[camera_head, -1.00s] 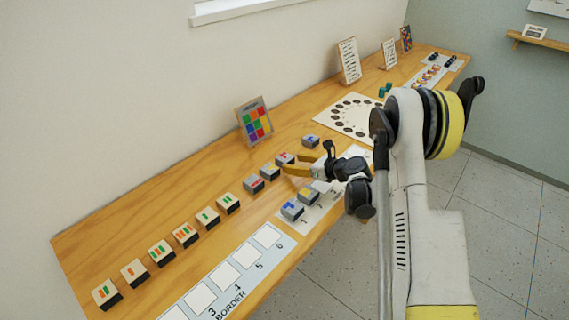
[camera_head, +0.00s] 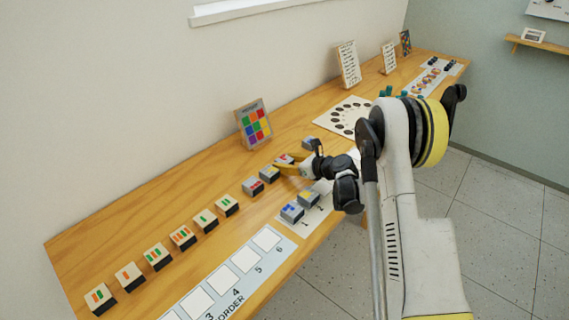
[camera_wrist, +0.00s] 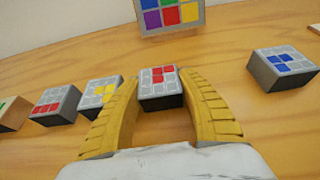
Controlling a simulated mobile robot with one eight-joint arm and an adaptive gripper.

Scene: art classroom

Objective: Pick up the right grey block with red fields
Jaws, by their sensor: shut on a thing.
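The right grey block with red fields (camera_wrist: 160,92) is between the tips of my gripper (camera_wrist: 163,84) in the wrist view. The yellow fingers are shut on its sides. In the head view my gripper (camera_head: 280,164) reaches in from the right, and this block (camera_head: 284,158) shows partly behind the fingers. I cannot tell whether it is clear of the table. Another grey block with red fields (camera_wrist: 56,104) stands farther left, also in the head view (camera_head: 253,186).
A yellow-field block (camera_wrist: 103,91) stands just left of my gripper, and a blue-field block (camera_wrist: 284,68) to the right. A colour-grid board (camera_head: 253,124) stands behind. Two blocks sit on the numbered strip (camera_head: 275,226) in front. Several striped blocks line the table's left.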

